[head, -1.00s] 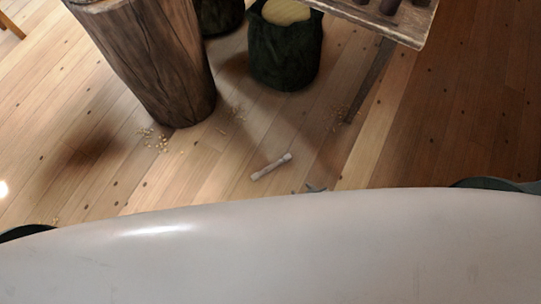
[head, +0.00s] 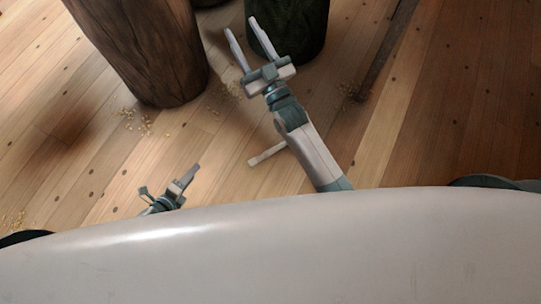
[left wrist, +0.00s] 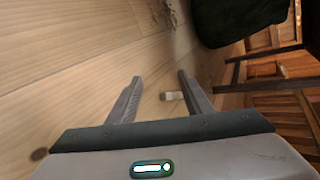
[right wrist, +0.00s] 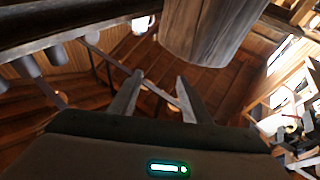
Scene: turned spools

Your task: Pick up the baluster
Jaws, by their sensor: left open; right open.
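The baluster (head: 262,157) is a small pale turned piece lying on the wooden floor in the head view, its right end hidden by my right arm. It also shows in the left wrist view (left wrist: 172,96), small, beyond and between the finger tips. My left gripper (head: 170,178) is open and empty, low over the floor to the left of the baluster and apart from it. My right gripper (head: 244,30) is open and empty, reaching past the baluster towards the dark sack. In the right wrist view its fingers (right wrist: 159,76) have nothing between them.
A thick wooden stump (head: 145,50) stands at the upper left. A dark sack (head: 300,25) stands beyond my right gripper, and a slim table leg (head: 388,50) is right of it. Wood shavings (head: 140,122) lie scattered. The floor around the baluster is otherwise clear.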

